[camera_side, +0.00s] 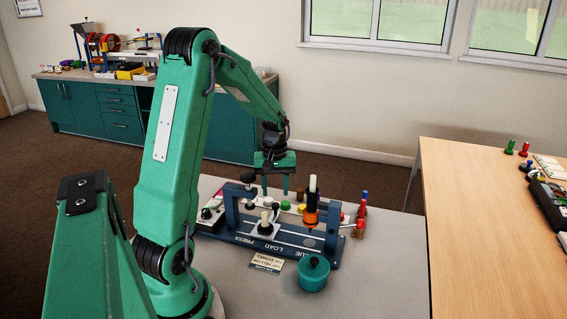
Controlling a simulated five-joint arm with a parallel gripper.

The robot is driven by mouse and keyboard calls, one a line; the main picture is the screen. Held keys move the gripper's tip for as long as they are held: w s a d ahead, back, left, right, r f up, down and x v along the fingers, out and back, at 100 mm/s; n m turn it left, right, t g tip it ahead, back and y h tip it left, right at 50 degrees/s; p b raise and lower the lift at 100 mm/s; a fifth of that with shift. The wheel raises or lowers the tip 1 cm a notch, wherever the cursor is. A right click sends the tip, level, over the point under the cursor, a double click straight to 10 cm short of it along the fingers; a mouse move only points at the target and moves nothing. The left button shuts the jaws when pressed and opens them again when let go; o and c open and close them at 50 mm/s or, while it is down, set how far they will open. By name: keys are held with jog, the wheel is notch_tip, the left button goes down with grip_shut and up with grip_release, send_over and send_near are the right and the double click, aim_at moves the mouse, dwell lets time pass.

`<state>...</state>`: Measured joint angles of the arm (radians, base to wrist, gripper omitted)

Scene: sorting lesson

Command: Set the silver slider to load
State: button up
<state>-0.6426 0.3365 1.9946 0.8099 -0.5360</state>
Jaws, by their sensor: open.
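The silver slider (264,230) sits on the dark blue base (330,263), near the middle of its track. A pale peg stands on it, with a dark knob close by. The front edge of the base reads PRESS, LOAD and GLUE from left to right. The slider is behind the PRESS and LOAD words and left of GLUE; I cannot tell its exact stop. My gripper (275,188) is open, pointing down above and behind the slider. Its fingers are apart and no held thing shows between them.
A black press knob (248,179) rises at left. Several coloured pieces stand behind. The grey tabletop (390,270) is clear at right.

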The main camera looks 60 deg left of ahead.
aim_at(276, 204)
jog(key=shift+f, duration=2.45)
grip_shut()
